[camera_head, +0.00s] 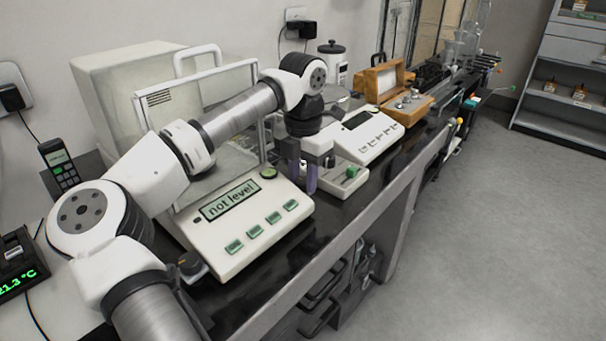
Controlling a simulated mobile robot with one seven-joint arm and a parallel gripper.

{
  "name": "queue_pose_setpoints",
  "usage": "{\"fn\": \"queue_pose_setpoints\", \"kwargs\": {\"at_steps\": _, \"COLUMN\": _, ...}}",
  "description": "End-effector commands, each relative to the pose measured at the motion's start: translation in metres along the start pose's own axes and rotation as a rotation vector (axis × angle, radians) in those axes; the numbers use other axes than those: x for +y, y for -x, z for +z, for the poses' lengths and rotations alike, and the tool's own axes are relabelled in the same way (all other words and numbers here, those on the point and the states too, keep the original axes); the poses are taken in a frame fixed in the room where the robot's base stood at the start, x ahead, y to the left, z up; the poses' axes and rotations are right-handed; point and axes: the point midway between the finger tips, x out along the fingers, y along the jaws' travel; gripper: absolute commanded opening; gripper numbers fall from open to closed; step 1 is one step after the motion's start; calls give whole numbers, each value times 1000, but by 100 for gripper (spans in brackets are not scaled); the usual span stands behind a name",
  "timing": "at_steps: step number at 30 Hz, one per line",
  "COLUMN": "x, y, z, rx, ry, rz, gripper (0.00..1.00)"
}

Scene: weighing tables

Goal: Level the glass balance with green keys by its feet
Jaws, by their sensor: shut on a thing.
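The glass balance with green keys (232,240) stands on the dark bench, its display (230,201) reading "not level". A small round green bubble level (268,173) sits at its rear right; the bubble's position is too small to tell. One dark levelling foot (190,263) shows at its left front corner. My gripper (304,184) points down at the balance's right side and is shut on what appears to be the right levelling foot, which the fingers hide. My arm crosses in front of the glass draft shield (215,88).
A second balance (362,133) and a small device with a green key (348,173) stand close right of my gripper. A wooden weight box (385,85) lies beyond. A phone (60,165) and a thermometer (18,265) are at left. Floor at right is clear.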

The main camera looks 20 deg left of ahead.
Motion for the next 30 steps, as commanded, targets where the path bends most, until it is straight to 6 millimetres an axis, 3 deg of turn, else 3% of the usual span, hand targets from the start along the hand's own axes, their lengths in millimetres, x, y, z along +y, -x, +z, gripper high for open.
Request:
{"fn": "queue_pose_setpoints", "kwargs": {"at_steps": 5, "x": 0, "y": 0, "z": 0, "rx": 1, "ry": 42, "rz": 1, "gripper": 7}}
{"fn": "queue_pose_setpoints", "kwargs": {"at_steps": 15, "x": 0, "y": 0, "z": 0, "rx": 2, "ry": 333, "rz": 1, "gripper": 7}}
{"fn": "queue_pose_setpoints", "kwargs": {"at_steps": 26, "x": 0, "y": 0, "z": 0, "rx": 1, "ry": 363, "rz": 0, "gripper": 7}}
{"fn": "queue_pose_setpoints", "kwargs": {"at_steps": 27, "x": 0, "y": 0, "z": 0, "rx": 0, "ry": 363, "rz": 0, "gripper": 34}}
{"fn": "queue_pose_setpoints", "kwargs": {"at_steps": 30, "x": 0, "y": 0, "z": 0, "rx": 0, "ry": 362, "rz": 0, "gripper": 47}}
